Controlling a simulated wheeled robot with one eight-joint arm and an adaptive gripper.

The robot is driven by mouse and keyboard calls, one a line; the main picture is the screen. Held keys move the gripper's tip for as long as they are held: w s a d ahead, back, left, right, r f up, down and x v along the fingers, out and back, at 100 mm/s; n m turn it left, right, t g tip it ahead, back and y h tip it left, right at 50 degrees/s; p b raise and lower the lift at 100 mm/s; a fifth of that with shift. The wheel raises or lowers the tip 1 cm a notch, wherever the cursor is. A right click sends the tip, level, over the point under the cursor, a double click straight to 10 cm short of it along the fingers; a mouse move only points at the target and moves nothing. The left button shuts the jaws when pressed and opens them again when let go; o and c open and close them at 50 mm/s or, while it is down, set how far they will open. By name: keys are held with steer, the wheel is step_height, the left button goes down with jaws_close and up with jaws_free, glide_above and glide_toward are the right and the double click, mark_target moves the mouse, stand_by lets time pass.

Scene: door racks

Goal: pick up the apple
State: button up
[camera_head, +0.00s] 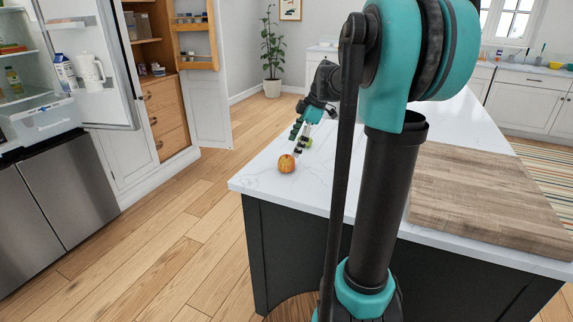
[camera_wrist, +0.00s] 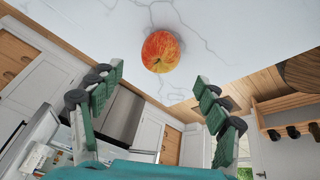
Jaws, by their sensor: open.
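A red and yellow apple (camera_head: 287,163) rests on the white marble countertop (camera_head: 262,184), near its left corner. In the wrist view the apple (camera_wrist: 161,52) is at the top centre, beyond the fingertips and in line with the gap between them. My gripper (camera_head: 303,138) is just behind the apple in the head view, above the counter. In the wrist view my gripper (camera_wrist: 160,82) has its two green-padded fingers spread wide, with nothing between them. The apple is apart from both fingers.
A wooden board (camera_head: 490,197) lies on the counter at the right. An open fridge (camera_head: 50,190) and an open wooden cabinet (camera_head: 165,100) stand at the left. A potted plant (camera_head: 272,50) is at the back. The wooden floor between fridge and island is clear.

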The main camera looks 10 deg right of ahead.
mark_target(288, 157)
steer(key=x, duration=0.8)
steer(key=shift+f, duration=0.1)
steer(key=c, duration=1.3)
